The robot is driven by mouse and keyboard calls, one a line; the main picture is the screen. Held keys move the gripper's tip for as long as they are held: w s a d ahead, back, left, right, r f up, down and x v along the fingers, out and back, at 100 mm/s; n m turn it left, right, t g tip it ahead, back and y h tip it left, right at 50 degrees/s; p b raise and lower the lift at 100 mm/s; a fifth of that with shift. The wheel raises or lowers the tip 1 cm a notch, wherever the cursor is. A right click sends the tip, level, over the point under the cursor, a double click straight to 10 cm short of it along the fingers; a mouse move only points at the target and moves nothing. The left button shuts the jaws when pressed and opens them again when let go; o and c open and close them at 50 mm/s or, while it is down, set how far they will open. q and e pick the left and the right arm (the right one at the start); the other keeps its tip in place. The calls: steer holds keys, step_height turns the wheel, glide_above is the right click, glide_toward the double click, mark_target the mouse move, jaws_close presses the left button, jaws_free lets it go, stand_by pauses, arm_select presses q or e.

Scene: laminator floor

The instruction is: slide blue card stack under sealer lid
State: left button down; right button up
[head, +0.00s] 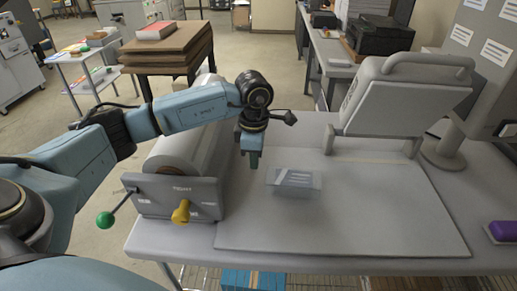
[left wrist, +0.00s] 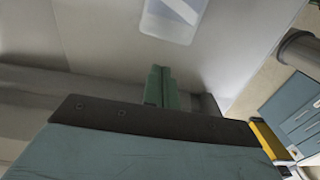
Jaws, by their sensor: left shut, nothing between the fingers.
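The card stack (head: 296,180) is a small pale blue-grey block with white lines on top. It lies flat on the grey board, and part of it shows at the top of the left wrist view (left wrist: 170,20). The sealer lid (head: 403,98) is a grey panel with a handle, standing raised and tilted behind the board's right part. My left gripper (head: 252,160) points down just left of the stack, apart from it in the picture. Its green fingers (left wrist: 160,87) are together and empty. My right gripper is not in view.
A roller machine (head: 178,198) with a yellow knob and green-ended crank stands left of my left gripper. The grey board (head: 375,215) is clear right of the stack. A purple item (head: 502,231) lies at the far right. A grey post (head: 446,145) stands beside the lid.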

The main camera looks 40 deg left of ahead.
mark_target(293, 183)
arm_select(q)
step_height(293, 183, down, 6)
steer(key=shift+r+p, duration=0.15)
steer(key=shift+p, duration=0.45)
steer(key=w+d, duration=0.1)
steer(key=d+p, duration=0.1)
steer(key=d, duration=0.1)
steer(key=shift+w+r, duration=0.15)
steer(key=shift+w, duration=0.2)
steer(key=shift+w+d, duration=0.15)
steer(key=shift+d, duration=0.1)
